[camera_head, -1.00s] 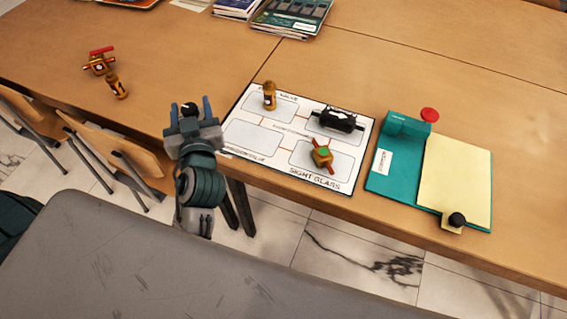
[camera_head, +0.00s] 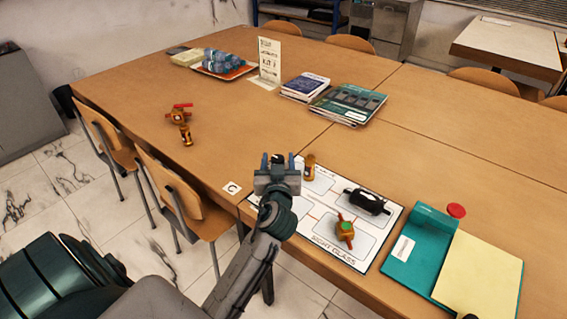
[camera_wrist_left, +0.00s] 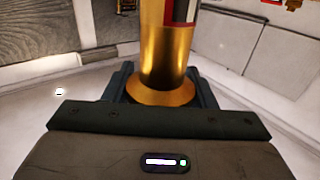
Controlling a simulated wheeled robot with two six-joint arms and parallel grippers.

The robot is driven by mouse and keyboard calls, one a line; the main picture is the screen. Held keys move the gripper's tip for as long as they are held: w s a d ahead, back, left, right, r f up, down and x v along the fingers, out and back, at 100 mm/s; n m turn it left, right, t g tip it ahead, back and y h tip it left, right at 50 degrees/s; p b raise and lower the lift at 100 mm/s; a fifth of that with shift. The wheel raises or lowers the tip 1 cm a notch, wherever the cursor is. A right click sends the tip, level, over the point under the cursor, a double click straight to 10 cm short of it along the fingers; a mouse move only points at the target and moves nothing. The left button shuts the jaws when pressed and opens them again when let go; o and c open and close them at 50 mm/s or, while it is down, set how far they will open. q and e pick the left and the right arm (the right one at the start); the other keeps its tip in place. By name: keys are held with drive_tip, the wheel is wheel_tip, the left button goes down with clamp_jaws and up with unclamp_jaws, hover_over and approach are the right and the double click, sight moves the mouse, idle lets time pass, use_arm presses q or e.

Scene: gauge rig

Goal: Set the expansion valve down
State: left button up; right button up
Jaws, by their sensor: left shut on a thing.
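My left gripper (camera_head: 278,160) is shut on the expansion valve, above the left part of the white diagram mat (camera_head: 390,215). In the left wrist view the expansion valve (camera_wrist_left: 165,50) is a brass cylinder with a flared end and a dark, red-edged label, held between the fingers. In the head view only a small dark part of it shows between the fingers. The mat's lower-left box looks bare, though my arm partly covers it.
On the mat stand a brass cylinder (camera_head: 309,168), a black cylinder (camera_head: 367,202) and a brass part with red handles (camera_head: 345,231). A teal tray (camera_head: 405,264) lies to the right. Two brass parts (camera_head: 180,115) (camera_head: 186,135) sit at the far left; books (camera_head: 348,103) lie behind.

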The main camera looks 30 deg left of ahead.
use_arm(q)
drive_tip(key=w+f, duration=0.3)
drive_tip(key=shift+a+f+p, duration=0.25)
drive_tip(key=shift+f+p, duration=0.05)
drive_tip(key=shift+f, duration=0.1)
use_arm(e)
drive_tip(key=shift+s+d+f, duration=0.1)
drive_tip(key=shift+s+f, duration=0.25)
drive_tip(key=shift+s, duration=0.3)
drive_tip(key=shift+s+f, duration=0.35)
drive_tip(key=shift+s, duration=0.25)
